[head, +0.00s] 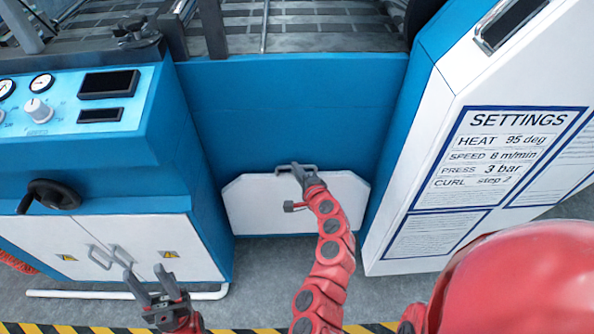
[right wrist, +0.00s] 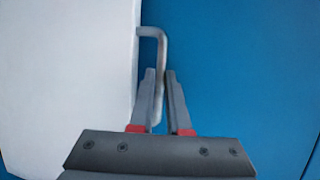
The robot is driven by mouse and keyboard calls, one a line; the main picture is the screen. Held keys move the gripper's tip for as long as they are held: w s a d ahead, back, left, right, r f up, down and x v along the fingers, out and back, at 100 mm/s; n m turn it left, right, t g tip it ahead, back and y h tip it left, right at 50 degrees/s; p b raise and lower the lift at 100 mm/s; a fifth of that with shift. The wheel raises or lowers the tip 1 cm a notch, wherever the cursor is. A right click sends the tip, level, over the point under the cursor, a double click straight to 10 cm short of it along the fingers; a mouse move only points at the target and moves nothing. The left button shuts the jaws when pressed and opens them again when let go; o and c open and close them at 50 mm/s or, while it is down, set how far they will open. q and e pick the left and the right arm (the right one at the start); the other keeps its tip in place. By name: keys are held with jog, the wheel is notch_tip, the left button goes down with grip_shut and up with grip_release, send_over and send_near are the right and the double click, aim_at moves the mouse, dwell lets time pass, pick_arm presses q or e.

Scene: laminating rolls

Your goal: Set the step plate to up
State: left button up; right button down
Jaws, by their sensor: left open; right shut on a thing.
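The step plate (head: 262,205) is a white panel with cut upper corners. It stands against the blue machine front, low between the two cabinets, and looks upright. A grey handle is at its top edge. My right gripper (head: 297,170) is shut on that handle; in the right wrist view the handle (right wrist: 163,50) passes between the fingertips (right wrist: 160,78). The white plate (right wrist: 65,70) fills the left of that view. My left gripper (head: 142,284) is open and empty, low at the left in front of the white cabinet doors.
A control panel (head: 70,100) with gauges and a black crank (head: 50,197) are at the left. A white pipe (head: 85,294) and striped floor tape lie below.

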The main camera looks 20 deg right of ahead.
jog(key=shift+s+a+f, duration=0.1)
jog(key=shift+s+a, duration=0.1)
jog(key=shift+s, duration=0.4)
jog(key=shift+s+a, duration=0.15)
jog(key=shift+s, duration=0.4)
jog(key=c, duration=0.9)
grip_release()
jog(key=shift+p+v, duration=1.55)
jog(key=shift+v, duration=7.15)
jog(key=shift+w+d, duration=0.15)
